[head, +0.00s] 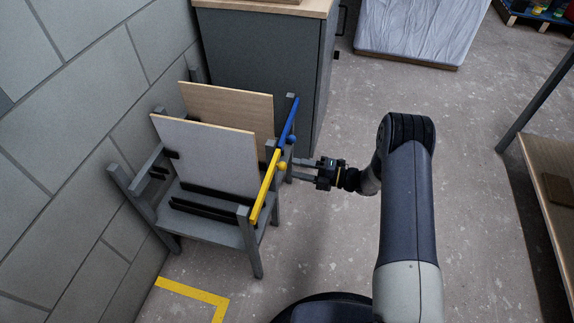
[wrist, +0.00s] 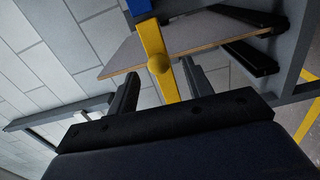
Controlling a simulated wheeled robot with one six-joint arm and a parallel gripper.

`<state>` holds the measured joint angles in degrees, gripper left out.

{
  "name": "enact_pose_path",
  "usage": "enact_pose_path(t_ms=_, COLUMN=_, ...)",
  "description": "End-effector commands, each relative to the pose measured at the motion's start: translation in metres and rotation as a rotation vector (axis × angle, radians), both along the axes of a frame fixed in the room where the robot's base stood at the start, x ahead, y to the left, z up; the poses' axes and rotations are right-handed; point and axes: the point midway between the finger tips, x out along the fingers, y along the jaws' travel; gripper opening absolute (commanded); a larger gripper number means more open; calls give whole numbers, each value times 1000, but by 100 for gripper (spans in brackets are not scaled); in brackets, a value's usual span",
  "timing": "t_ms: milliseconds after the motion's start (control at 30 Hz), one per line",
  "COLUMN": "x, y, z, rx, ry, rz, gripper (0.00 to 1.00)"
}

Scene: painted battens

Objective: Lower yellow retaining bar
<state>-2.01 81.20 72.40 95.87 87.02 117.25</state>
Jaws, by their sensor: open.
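The yellow retaining bar (head: 265,188) slants along the right end of a grey rack (head: 205,226), from the front corner post up toward the back. A round yellow knob (head: 282,166) sits on its outer side. My gripper (head: 294,169) is open and empty just right of the knob, fingers pointing at the rack. In the wrist view, the yellow bar (wrist: 153,40) and its knob (wrist: 158,63) appear between my two spread fingers (wrist: 160,88). I cannot tell whether a finger touches the knob.
A blue bar (head: 289,119) with a blue knob (head: 292,139) lies behind the yellow one. A grey panel (head: 205,155) and a wooden panel (head: 230,112) stand in the rack. A cabinet (head: 262,70) is behind; a block wall (head: 60,120) is left.

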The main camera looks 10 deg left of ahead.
Motion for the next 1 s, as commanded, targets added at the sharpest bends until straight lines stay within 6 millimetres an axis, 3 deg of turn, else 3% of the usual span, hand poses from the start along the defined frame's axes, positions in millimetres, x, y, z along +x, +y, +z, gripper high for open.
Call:
enact_pose_path(t_ms=200, x=-3, y=-38, z=0, rx=-1, ry=0, rz=-3, gripper=48)
enact_pose_path(t_ms=400, x=-4, y=-50, z=-1, rx=-1, ry=0, rz=-1, gripper=48)
enact_pose_path(t_ms=767, x=-4, y=-48, z=-1, rx=-1, ry=0, rz=1, gripper=48)
enact_pose_path(t_ms=1000, x=-3, y=-18, z=-1, rx=-1, ry=0, rz=6, gripper=48)
